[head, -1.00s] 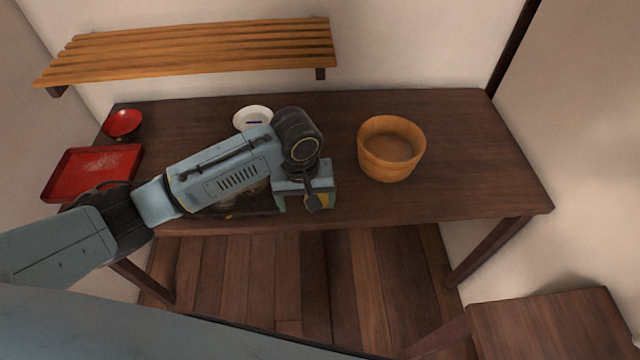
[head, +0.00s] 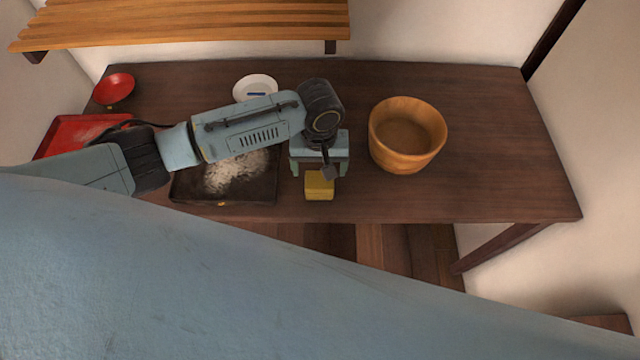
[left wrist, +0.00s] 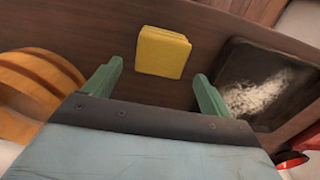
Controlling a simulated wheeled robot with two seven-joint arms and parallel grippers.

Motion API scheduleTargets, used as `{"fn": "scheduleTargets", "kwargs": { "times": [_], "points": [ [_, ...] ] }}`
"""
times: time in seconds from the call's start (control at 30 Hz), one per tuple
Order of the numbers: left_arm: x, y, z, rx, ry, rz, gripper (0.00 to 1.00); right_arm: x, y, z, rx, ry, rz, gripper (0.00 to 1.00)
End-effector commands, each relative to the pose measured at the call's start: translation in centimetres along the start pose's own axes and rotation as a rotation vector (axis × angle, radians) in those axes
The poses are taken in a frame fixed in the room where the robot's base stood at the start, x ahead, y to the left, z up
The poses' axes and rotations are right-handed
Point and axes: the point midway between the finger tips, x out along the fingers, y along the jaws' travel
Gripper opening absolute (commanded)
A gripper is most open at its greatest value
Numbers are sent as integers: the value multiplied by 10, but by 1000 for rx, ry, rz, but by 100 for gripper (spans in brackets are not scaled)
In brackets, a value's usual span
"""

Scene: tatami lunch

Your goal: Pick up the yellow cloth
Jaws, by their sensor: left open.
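The yellow cloth (head: 319,187) lies folded into a small block near the front edge of the dark wooden table, just in front of my left gripper in the head view. My left gripper (head: 318,172) is above the table, and part of it covers the cloth's back side. In the left wrist view the cloth (left wrist: 163,52) shows whole, ahead of and between the two green fingertips of my left gripper (left wrist: 158,80). The fingers are apart with nothing between them. My right gripper is not in view.
A wooden tub (head: 407,136) stands right of the gripper. A dark tray (head: 190,186) with white grains lies to its left, partly under my arm. A white dish (head: 256,88), a red bowl (head: 113,88) and a red tray (head: 66,135) are farther left. The table's right (head: 500,150) is clear.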

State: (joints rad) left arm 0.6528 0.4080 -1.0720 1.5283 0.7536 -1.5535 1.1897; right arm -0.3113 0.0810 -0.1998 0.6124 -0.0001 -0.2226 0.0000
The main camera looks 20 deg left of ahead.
Motion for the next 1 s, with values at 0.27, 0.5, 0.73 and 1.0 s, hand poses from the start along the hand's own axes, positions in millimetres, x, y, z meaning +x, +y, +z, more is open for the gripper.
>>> {"fn": "scheduleTargets", "kwargs": {
  "times": [0.27, 0.5, 0.73, 1.0],
  "points": [
    [32, 1, 4, 1, -1, -2, 84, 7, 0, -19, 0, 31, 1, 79],
    [54, 1, 3, 0, 1, -1, 84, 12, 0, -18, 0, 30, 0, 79],
    [54, 1, 3, 0, 1, 0, 81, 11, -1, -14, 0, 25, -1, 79],
    [54, 1, 3, 0, 1, 0, 46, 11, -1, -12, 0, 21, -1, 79]
  ]
}}
